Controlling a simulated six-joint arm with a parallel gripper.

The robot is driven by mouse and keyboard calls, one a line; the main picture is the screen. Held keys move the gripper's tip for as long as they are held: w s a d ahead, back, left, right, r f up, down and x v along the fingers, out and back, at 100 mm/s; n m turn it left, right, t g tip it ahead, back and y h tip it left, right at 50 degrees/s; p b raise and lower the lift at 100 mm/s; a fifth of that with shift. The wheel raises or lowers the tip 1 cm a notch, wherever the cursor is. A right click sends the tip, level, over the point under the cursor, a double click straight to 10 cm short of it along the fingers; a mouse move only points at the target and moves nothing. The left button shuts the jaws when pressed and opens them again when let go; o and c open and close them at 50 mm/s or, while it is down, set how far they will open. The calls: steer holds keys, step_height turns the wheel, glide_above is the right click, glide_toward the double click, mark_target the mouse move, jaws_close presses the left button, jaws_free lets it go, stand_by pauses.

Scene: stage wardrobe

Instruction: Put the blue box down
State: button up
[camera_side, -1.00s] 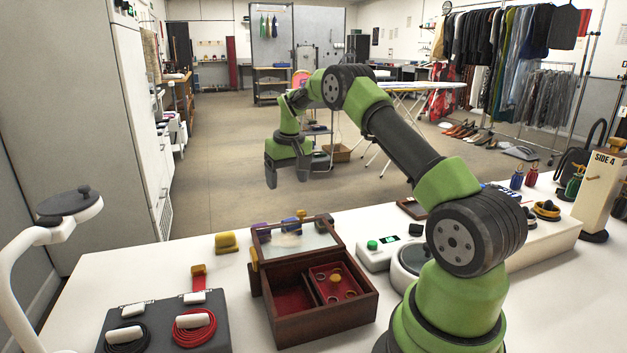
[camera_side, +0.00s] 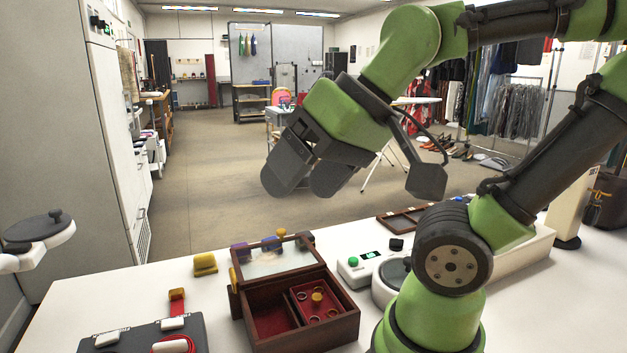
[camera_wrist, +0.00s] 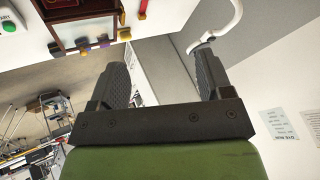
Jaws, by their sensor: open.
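My gripper (camera_side: 304,184) is raised above the counter's back edge in the side view, tilted downward. Its fingers are apart with nothing between them, as the wrist view also shows (camera_wrist: 160,64). I cannot make out a clear blue box. Purple pieces also show along the case's edge in the wrist view (camera_wrist: 83,47). My gripper is apart from all of them.
The wooden case (camera_side: 340,332) has a red lining and a raised glass lid. A yellow piece (camera_side: 205,264) stands left of it, a white device with a green button (camera_side: 364,262) right of it. A dark tray (camera_side: 130,341) with cords lies front left. Bare counter (camera_side: 120,300) shows at left.

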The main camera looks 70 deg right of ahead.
steer(key=shift+o, duration=0.4)
steer(key=shift+s+a+f, duration=0.2)
steer(key=shift+s+f, duration=0.05)
steer(key=shift+s, duration=0.2)
